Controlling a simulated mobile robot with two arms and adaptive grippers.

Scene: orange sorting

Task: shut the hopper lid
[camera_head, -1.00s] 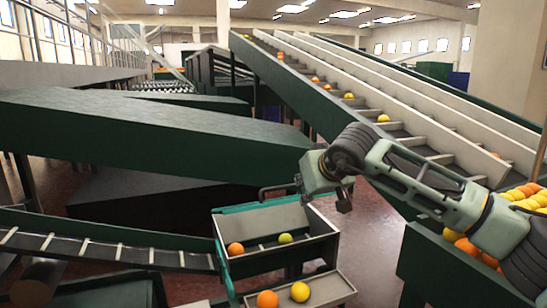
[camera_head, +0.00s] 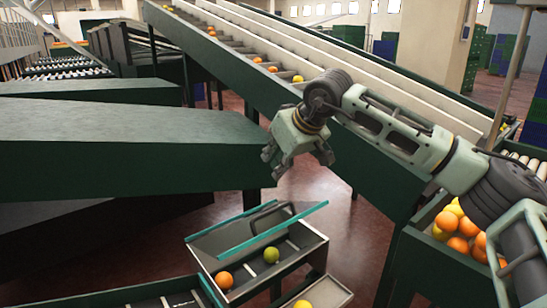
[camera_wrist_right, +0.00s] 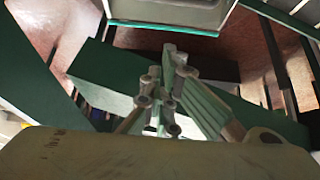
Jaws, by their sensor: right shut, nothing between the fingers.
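The hopper (camera_head: 206,264) is a grey open box at lower centre in the head view, with an orange and a yellow-green fruit inside. Its lid (camera_head: 235,236) is a dark panel with a teal edge and a black handle, tilted over the back part of the box. The front part stays uncovered. My right gripper (camera_head: 297,166) hangs above and behind the lid, apart from it in the head view, fingers downward. It is shut and empty. Its closed fingers (camera_wrist_right: 163,105) show in the right wrist view. My left gripper is not in view.
A tray (camera_head: 338,292) with fruit stands in front of the hopper. A green bin (camera_head: 440,262) of oranges is at right. A large green conveyor side (camera_head: 120,155) fills the left, and a sloped fruit conveyor (camera_head: 225,62) runs behind my right arm. Reddish floor shows between them.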

